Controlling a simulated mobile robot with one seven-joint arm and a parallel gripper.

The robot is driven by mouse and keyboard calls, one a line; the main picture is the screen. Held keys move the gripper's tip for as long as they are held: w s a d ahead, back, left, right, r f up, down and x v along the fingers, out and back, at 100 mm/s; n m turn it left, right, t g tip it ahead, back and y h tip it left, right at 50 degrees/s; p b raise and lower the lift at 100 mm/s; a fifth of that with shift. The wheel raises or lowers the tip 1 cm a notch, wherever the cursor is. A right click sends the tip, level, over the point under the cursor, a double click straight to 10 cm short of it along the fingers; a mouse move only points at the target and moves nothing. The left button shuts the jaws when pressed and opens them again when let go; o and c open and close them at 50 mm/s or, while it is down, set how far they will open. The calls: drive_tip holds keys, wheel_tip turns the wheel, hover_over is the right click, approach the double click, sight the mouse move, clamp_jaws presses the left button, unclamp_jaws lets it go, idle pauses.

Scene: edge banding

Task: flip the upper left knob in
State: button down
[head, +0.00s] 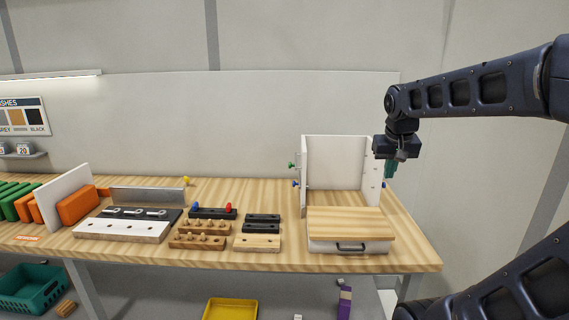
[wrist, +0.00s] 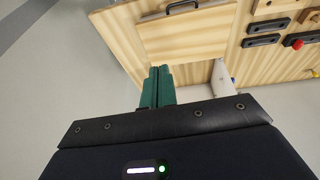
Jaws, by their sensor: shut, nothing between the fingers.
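A white open frame (head: 335,160) with two side panels stands at the back right of the bench. A green knob (head: 291,165) sticks out from the upper outer side of its left panel, with a blue knob (head: 296,184) below it. A small blue knob (head: 383,184) shows low on the right panel. My gripper (head: 391,170) hangs beside the right panel, its teal fingers pointing down. They are together and empty, also in the wrist view (wrist: 157,88). Whether they touch the panel cannot be told. The green knob is not clearly visible in the wrist view.
A wood-topped box (head: 350,222) with a dark handle (head: 351,246) stands in front of the frame. Dark and wooden blocks (head: 258,242) lie left of it. A metal strip (head: 148,195) and a yellow knob (head: 186,181) are further left. The bench left of the frame is fairly clear.

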drive_tip(key=w+a+r+h, duration=0.1)
drive_tip(key=w+a+r, duration=0.1)
drive_tip(key=w+a, duration=0.7)
drive_tip(key=w+a+r+h, duration=0.1)
drive_tip(key=w+a, duration=0.4)
drive_tip(key=w, duration=0.7)
drive_tip(key=w+a+f+h, duration=0.1)
drive_tip(key=w+a, duration=0.3)
drive_tip(key=a, duration=0.4)
drive_tip(key=w+a+f+h, duration=0.1)
drive_tip(key=w+a+f, duration=0.3)
drive_tip(key=a, duration=0.5)
drive_tip(key=w+a+f+t, duration=0.1)
drive_tip(key=w+a+f, duration=0.2)
drive_tip(key=w+a, duration=0.2)
drive_tip(key=a, duration=0.3)
drive_tip(key=shift+w+a+f+m+h, duration=0.15)
drive_tip(key=shift+w+a+m+h, duration=0.25)
drive_tip(key=w+d+f, duration=0.4)
drive_tip(key=d+f, duration=0.4)
drive_tip(key=shift+d, duration=0.25)
